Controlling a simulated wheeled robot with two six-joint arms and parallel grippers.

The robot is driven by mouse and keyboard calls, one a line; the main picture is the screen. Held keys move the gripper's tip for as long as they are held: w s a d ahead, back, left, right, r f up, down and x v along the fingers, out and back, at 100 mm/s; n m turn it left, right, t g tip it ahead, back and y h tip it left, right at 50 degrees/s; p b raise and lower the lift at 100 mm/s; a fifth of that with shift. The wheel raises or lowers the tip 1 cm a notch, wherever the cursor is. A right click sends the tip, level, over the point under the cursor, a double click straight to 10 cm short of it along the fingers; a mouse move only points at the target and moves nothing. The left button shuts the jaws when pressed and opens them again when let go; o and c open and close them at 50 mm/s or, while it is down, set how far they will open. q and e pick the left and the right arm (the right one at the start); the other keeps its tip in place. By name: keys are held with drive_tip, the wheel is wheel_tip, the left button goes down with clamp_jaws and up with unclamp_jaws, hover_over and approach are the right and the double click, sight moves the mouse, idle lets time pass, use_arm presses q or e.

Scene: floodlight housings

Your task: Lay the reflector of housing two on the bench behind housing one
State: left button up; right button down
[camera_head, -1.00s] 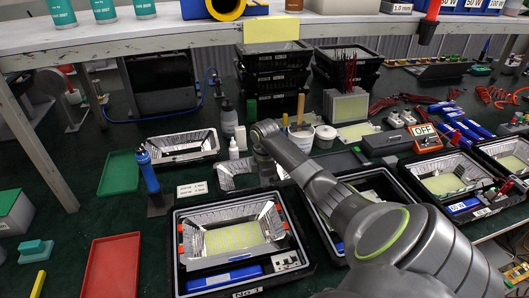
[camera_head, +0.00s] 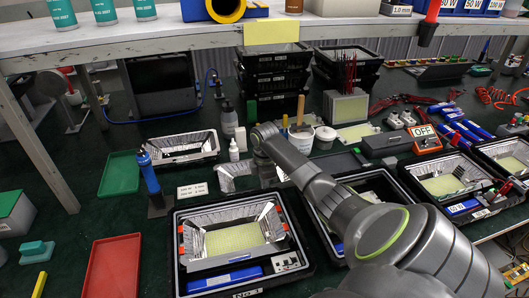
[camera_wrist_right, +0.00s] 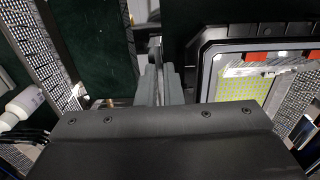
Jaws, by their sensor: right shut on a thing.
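Housing one (camera_head: 176,262), a black case marked No 1, sits at the front middle with its own reflector and yellow panel inside. It also shows at the right of the right wrist view (camera_wrist_right: 207,62). Housing two (camera_head: 322,228) is to its right, largely hidden behind my right arm. A loose silver reflector (camera_head: 228,181) is behind housing one, partly covered by my right gripper (camera_head: 265,168). My left gripper is not in view.
Red (camera_head: 112,266) and green (camera_head: 119,173) trays lie left.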

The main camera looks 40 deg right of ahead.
drive_tip(key=c, duration=1.5)
unclamp_jaws()
drive_tip(key=shift+f, duration=0.15)
wheel_tip(320, 180, up, 18)
drive_tip(key=p, duration=0.4)
drive_tip(key=shift+f, duration=0.15)
